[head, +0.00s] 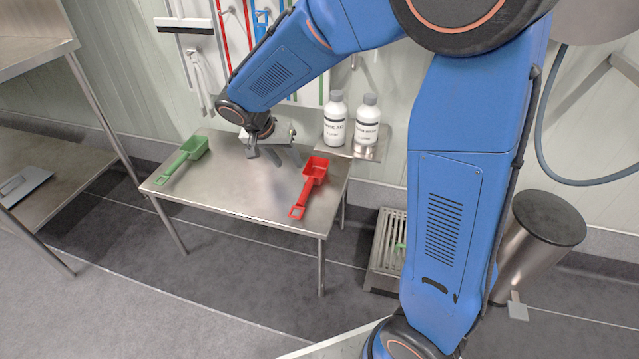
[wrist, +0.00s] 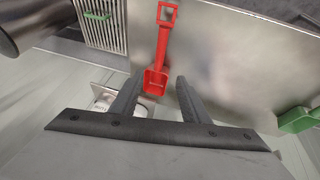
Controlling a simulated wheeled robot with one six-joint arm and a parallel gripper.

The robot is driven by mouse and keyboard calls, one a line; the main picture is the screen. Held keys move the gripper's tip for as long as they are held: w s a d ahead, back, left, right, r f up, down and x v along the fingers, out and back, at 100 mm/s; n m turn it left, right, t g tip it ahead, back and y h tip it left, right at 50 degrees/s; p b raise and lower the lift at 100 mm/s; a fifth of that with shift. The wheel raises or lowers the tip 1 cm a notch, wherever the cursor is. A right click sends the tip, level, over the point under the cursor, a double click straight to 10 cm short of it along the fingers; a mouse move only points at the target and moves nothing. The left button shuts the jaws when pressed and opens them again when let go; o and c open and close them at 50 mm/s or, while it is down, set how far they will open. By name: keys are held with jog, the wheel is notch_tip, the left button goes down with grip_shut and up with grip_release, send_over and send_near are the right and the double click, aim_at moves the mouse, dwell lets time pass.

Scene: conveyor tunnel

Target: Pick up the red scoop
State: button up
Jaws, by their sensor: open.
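The red scoop (head: 311,184) lies on the right side of the steel table, its bowl toward the wall and its handle toward the front edge. My gripper (head: 286,160) is open and empty above the table, just left of the scoop's bowl in the head view. In the wrist view the red scoop (wrist: 157,62) shows beyond the open fingers (wrist: 155,88), with its bowl near the gap between the fingertips. The scoop is fully visible and not held.
A green scoop (head: 183,158) lies at the left of the steel table (head: 235,190). Two white bottles (head: 334,122) stand on a small wall shelf (head: 350,153) behind the table. A floor drain grate (head: 388,243) and a steel bin (head: 530,245) are to the right. The table's middle is clear.

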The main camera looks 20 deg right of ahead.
send_over(306, 185)
jog(key=s+a, duration=0.2)
notch_tip(306, 185, down, 11)
jog(key=shift+w+a+r, duration=0.1)
jog(key=shift+a, duration=0.05)
jog(key=shift+w+x, duration=0.2)
jog(key=shift+x, duration=2.45)
jog(key=shift+r, duration=0.1)
jog(key=shift+f, duration=0.25)
jog(key=shift+c, duration=0.7)
grip_shut()
